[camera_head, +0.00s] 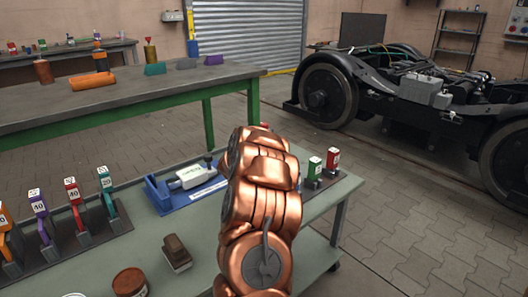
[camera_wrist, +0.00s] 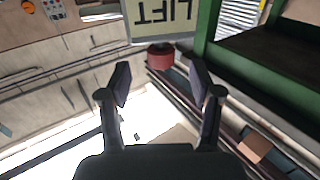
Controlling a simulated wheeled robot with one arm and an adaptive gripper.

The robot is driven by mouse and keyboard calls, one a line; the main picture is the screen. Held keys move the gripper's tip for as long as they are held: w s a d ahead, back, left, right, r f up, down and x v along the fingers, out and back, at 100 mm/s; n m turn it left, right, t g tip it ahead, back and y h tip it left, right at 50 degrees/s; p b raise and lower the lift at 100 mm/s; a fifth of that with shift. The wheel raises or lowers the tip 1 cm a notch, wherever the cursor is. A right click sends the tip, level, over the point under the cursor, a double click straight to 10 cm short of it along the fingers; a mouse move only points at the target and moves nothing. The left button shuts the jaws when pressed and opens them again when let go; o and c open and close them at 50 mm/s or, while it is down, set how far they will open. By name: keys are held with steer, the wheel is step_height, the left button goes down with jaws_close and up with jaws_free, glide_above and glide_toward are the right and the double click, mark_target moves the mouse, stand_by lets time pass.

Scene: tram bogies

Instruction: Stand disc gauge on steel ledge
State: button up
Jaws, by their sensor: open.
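My arm crosses the middle of the head view and hides its own end there. In the wrist view my gripper (camera_wrist: 161,84) is open, with its two dark fingers wide apart and nothing held between them. A red round piece (camera_wrist: 160,57) with a darker top shows beyond the fingertips, apart from them. I cannot tell whether it is the disc gauge. No thing in the head view can be told surely as the disc gauge. The steel ledge cannot be picked out surely in either view.
The near table (camera_head: 75,268) holds a rack of labelled tools (camera_head: 75,235), a blue tray (camera_head: 157,194), a brown block (camera_head: 176,252), a round tin (camera_head: 130,283) and small labelled blocks (camera_head: 315,168). A green-legged bench (camera_head: 145,96) stands behind. A bogie (camera_head: 395,95) stands right, beyond open floor.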

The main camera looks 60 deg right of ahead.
mark_target(264, 124)
steer(key=shift+b+x, duration=0.85)
steer(key=shift+x, duration=0.8)
steer(key=shift+w+d+r, duration=0.1)
steer(key=shift+w+d, duration=0.05)
steer(key=shift+d, duration=0.25)
steer(key=shift+w+d+r, duration=0.15)
steer(key=shift+d+r, duration=0.05)
steer(key=shift+d, duration=0.25)
jaws_close()
